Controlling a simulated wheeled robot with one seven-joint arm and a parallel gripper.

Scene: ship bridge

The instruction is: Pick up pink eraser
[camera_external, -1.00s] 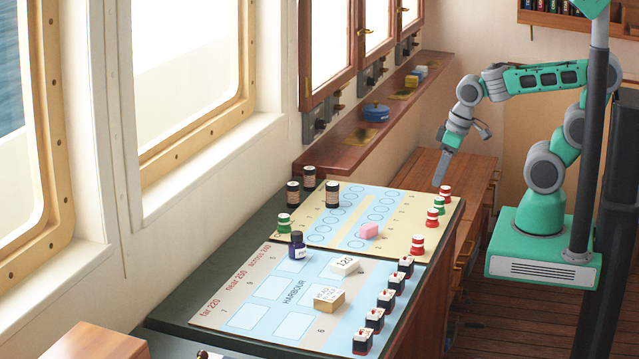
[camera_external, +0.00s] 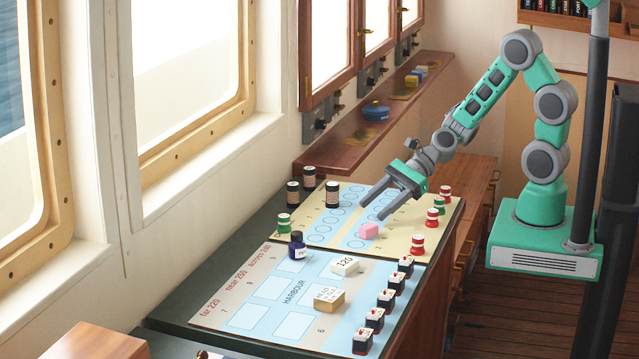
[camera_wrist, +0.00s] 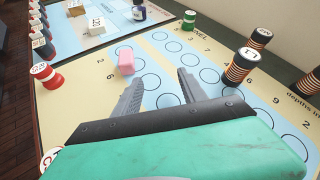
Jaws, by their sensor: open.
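The pink eraser (camera_external: 368,230) lies on the cream and blue board (camera_external: 400,243) at the far end of the table. It also shows in the wrist view (camera_wrist: 126,61), just beyond the left fingertip. My gripper (camera_external: 370,211) is open and empty, reaching over the board from the upper right. In the wrist view its two fingers (camera_wrist: 160,80) point towards the eraser side of the board, and the eraser is ahead and to the left of the gap between them. The fingers appear apart from the eraser.
Red and green pieces (camera_external: 418,245) stand along the board's right edge. Dark banded cylinders (camera_external: 332,194) stand at its far left. A nearer harbour board (camera_external: 265,317) holds a blue bottle (camera_external: 298,246), a white block (camera_external: 345,266) and a tan block (camera_external: 329,299). The window wall bounds the left.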

